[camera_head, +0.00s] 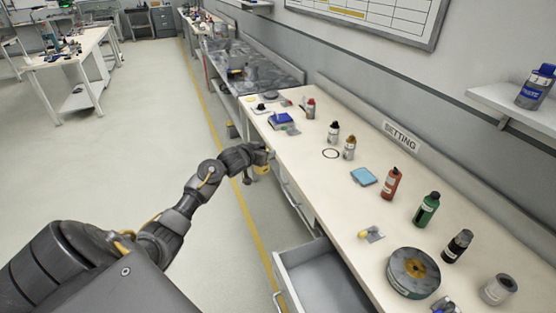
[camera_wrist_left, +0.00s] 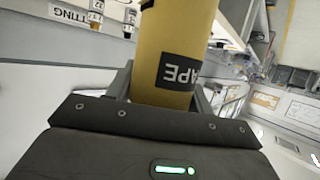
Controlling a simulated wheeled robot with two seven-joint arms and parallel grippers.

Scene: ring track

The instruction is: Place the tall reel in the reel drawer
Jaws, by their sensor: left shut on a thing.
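My left gripper (camera_head: 262,158) is at the front edge of the long bench, beyond the open drawer. It is shut on the tall reel, a yellow cylinder (camera_wrist_left: 180,45) with a black label whose visible letters read "APE", upside down in the left wrist view. Only a little yellow shows at the gripper in the head view. The reel drawer, as I take it, is the open drawer (camera_head: 318,268) under the bench at the bottom. Its visible floor is bare, and the frame cuts off its near part. My right gripper is not in view.
A wide round dark green reel (camera_head: 413,272) lies on the bench (camera_head: 330,190). A red bottle (camera_head: 391,183), a green bottle (camera_head: 426,210), a black bottle (camera_head: 457,246) and a blue pad (camera_head: 364,176) are also there. The floor (camera_head: 110,160) left of the bench is clear.

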